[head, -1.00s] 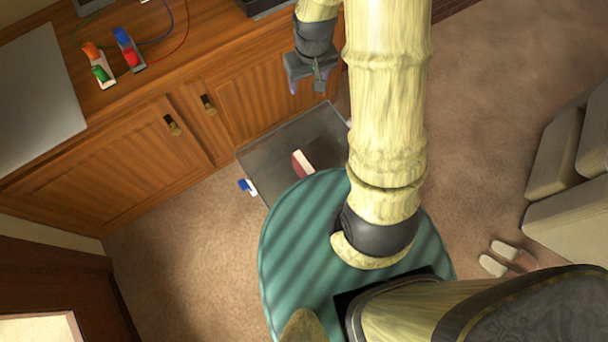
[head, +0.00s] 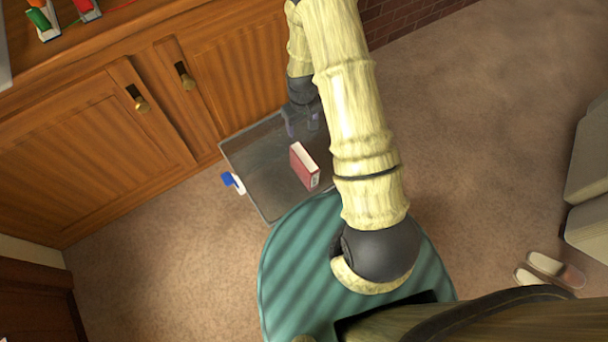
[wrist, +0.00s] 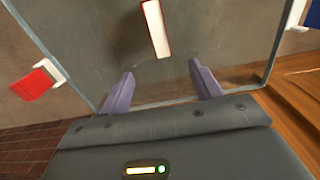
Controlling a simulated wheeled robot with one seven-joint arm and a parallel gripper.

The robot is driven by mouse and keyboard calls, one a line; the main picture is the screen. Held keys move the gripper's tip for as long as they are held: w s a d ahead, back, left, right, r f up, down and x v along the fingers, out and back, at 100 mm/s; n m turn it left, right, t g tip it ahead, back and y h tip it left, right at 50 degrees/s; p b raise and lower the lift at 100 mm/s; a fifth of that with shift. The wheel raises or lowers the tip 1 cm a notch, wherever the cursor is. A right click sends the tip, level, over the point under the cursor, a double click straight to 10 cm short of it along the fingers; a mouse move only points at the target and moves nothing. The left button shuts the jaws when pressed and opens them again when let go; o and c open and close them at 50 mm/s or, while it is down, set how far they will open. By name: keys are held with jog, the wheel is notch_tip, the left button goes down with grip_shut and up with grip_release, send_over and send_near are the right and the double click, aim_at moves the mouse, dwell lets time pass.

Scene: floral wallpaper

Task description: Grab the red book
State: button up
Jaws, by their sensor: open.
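The red book (head: 305,166) stands on edge in a grey see-through bin (head: 246,190), with its white page edge facing up. In the wrist view the red book (wrist: 156,28) shows at the top middle, beyond the fingertips. My gripper (head: 302,124) is at the cabinet-side end of the bin, partly hidden behind its clear wall or rim. In the wrist view my gripper (wrist: 162,78) has its two purple fingers spread apart with nothing between them. The book is apart from the fingers.
A wooden cabinet (head: 90,150) with knobs stands right behind the bin. A blue-and-white clip (head: 232,183) is on the bin's left side; a red one (wrist: 36,80) shows in the wrist view. Slippers (head: 548,270) lie on the carpet at right. Open carpet lies left and right.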

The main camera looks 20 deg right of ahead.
jog(key=b, duration=0.2)
send_over(304, 157)
notch_tip(304, 157, down, 5)
jog(key=shift+w+a+p, duration=0.3)
jog(key=shift+w, duration=0.1)
notch_tip(304, 157, down, 12)
jog(key=b, duration=0.6)
jog(key=shift+s+d+f, duration=0.1)
jog(key=shift+f, duration=0.05)
jog(key=shift+f, duration=0.1)
jog(key=f+b, duration=0.4)
jog(key=f, duration=0.1)
jog(key=shift+s+d+f+b, duration=0.1)
jog(key=shift+s+d+b, duration=0.1)
jog(key=shift+s+b, duration=0.1)
